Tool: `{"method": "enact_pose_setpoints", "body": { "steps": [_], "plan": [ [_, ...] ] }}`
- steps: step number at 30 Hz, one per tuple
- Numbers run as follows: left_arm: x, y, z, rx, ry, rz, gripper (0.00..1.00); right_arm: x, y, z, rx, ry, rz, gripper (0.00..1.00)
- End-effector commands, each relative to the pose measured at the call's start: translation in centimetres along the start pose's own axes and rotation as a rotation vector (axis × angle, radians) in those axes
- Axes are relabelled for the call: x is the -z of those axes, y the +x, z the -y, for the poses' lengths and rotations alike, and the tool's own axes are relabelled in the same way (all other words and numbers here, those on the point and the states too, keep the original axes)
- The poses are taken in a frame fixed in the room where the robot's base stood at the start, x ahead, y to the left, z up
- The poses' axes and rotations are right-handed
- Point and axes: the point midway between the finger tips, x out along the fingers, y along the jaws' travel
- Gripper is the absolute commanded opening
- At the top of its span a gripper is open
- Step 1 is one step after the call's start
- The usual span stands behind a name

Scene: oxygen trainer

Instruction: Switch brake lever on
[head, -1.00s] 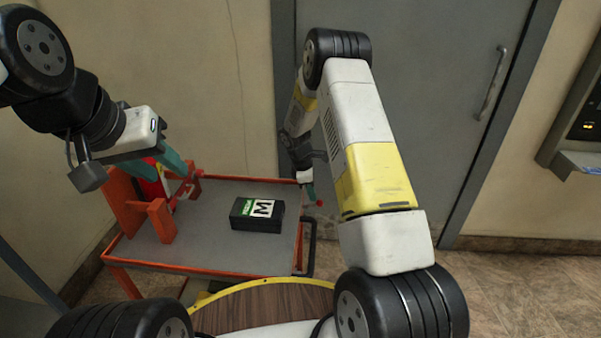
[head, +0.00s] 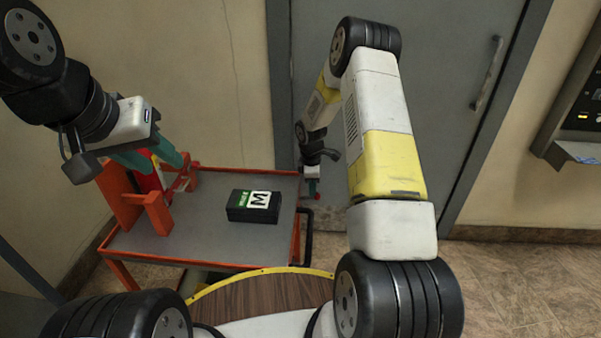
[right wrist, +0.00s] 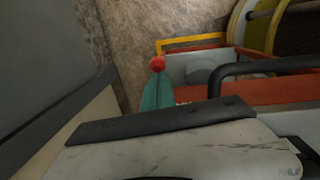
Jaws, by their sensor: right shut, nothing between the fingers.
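The brake lever's round red knob (right wrist: 157,63) shows in the right wrist view, right at the tips of my right gripper (right wrist: 157,92). The teal fingers are shut together with nothing between them. They overlap the knob's lower edge in the picture; I cannot tell whether they touch it. In the head view the knob (head: 316,196) is a small red spot beside the cart's right edge, just below my right gripper (head: 312,184). The lever's shaft is hidden. My left gripper (head: 150,158) is at the cart's left end, its teal fingers apart near a red and white object.
The orange-framed cart (head: 200,215) has a grey top carrying a black box (head: 253,206) with an M label. Orange brackets (head: 158,214) stand at its left. A black handle (head: 307,235) is on its right side. A grey door (head: 440,100) stands behind.

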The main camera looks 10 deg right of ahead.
Motion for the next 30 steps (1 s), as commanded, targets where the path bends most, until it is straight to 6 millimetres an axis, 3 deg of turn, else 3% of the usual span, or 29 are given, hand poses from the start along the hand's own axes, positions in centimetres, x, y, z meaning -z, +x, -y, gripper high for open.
{"method": "enact_pose_setpoints", "body": {
  "steps": [14, 30],
  "plan": [
    [0.0, 0.0, 0.0, 0.0, 0.0, 0.0, 0.4, -1.9, 2.2, 0.4, -0.024, 0.035, -0.346, 0.0],
    [0.0, 0.0, 0.0, 0.0, 0.0, 0.0, 0.4, -2.4, 4.4, 0.5, -0.025, 0.026, -0.334, 0.0]
  ]
}}
